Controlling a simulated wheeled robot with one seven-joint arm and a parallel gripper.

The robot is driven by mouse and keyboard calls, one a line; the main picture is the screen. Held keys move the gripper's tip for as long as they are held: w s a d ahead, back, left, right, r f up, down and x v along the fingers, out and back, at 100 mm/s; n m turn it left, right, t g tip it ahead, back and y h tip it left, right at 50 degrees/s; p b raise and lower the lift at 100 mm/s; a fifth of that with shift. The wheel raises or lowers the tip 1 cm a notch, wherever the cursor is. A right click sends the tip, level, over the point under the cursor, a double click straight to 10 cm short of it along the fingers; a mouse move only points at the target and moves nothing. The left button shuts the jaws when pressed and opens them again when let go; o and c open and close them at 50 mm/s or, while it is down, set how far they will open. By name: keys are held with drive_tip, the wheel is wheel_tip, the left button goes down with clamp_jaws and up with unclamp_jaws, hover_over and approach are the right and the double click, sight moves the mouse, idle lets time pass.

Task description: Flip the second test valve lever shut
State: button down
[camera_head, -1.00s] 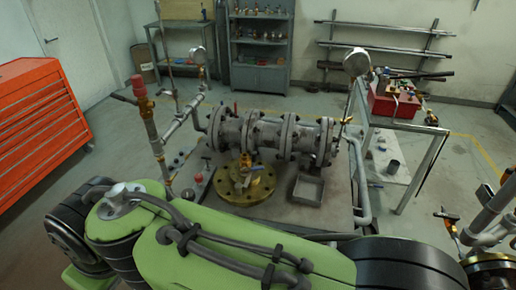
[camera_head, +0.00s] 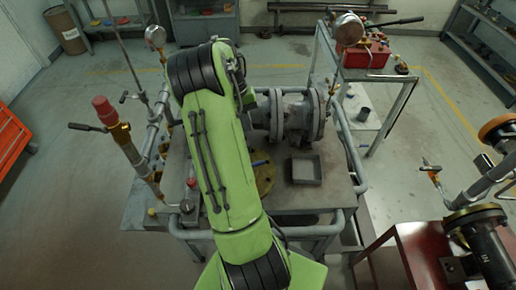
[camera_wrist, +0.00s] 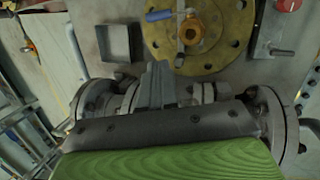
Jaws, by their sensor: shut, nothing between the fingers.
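In the head view the same lever (camera_head: 260,162) shows just right of my arm. A steel lever (camera_wrist: 280,52) stands on a grey plate at the right of the wrist view. Dark-handled levers (camera_head: 88,127) sit on the upright pipes at the left. I cannot tell which one is the second test valve's. My gripper (camera_wrist: 158,68) is shut and empty, over the flanged valve body (camera_wrist: 270,120). My arm hides it in the head view.
A square grey tray (camera_head: 305,170) sits on the bench right of the flange. Pipe rails edge the bench. A red stand with a motor (camera_head: 488,255) is at lower right.

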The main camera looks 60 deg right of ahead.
drive_tip(key=x, duration=0.3)
drive_tip(key=a+x, duration=0.1)
drive_tip(key=x, duration=0.5)
drive_tip(key=shift+s+a, duration=0.4)
drive_tip(key=shift+s+a+f, duration=0.25)
drive_tip(key=shift+s+d+f+t+y+b, duration=0.2)
drive_tip(key=shift+f+t+b, duration=0.15)
drive_tip(key=shift+b, duration=0.2)
drive_tip(key=shift+s+d+f+t+y+b, duration=0.1)
drive_tip(key=shift+s+f+t+y+b, duration=0.2)
drive_tip(key=shift+b, duration=0.2)
drive_tip(key=shift+w, duration=0.1)
